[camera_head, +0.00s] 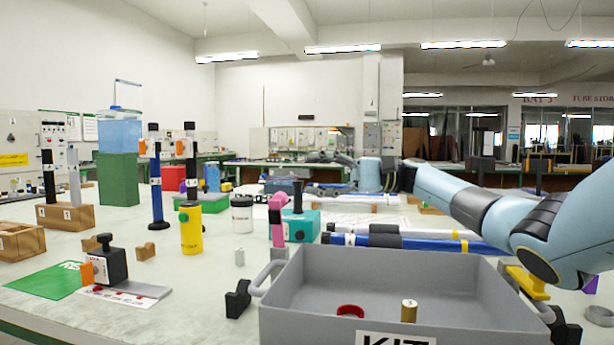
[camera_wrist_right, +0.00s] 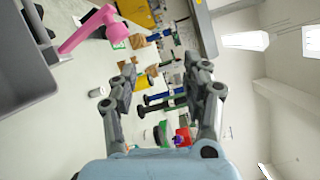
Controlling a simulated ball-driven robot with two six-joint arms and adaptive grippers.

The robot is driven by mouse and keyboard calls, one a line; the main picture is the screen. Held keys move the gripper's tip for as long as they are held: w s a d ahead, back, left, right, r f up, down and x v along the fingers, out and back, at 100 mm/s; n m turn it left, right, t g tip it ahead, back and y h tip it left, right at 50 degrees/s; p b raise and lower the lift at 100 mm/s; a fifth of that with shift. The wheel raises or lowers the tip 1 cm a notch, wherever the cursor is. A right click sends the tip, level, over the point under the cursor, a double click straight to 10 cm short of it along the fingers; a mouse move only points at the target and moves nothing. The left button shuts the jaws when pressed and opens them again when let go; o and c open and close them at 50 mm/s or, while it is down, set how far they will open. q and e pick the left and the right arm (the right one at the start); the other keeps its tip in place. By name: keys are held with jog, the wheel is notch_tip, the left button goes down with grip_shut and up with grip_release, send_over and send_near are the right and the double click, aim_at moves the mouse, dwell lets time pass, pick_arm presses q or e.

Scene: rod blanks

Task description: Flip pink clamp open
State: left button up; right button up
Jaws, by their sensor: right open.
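The pink clamp (camera_head: 277,203) stands upright left of a teal block (camera_head: 301,226) with a black post, behind the grey tray. In the right wrist view the pink clamp (camera_wrist_right: 90,28) shows at the upper left, outside the fingers. My right gripper (camera_head: 335,158) reaches in from the right, beyond the clamp and above the table, and looks small and partly unclear there. In the right wrist view its fingers (camera_wrist_right: 162,66) are spread with nothing between them. My left gripper is not in view.
A grey KIT tray (camera_head: 400,262) fills the front right, holding a red ring (camera_head: 350,311) and a brass cylinder (camera_head: 409,310). A yellow bottle (camera_head: 191,232) and white jar (camera_head: 242,216) stand left of the clamp. Blue tubes (camera_head: 400,242) lie to its right.

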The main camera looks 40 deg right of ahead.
jog(key=b+v, duration=0.1)
jog(key=v, duration=0.5)
jog(key=shift+s+d, duration=0.2)
jog(key=shift+d, duration=0.15)
jog(key=shift+r, duration=0.15)
dwell(0.3)
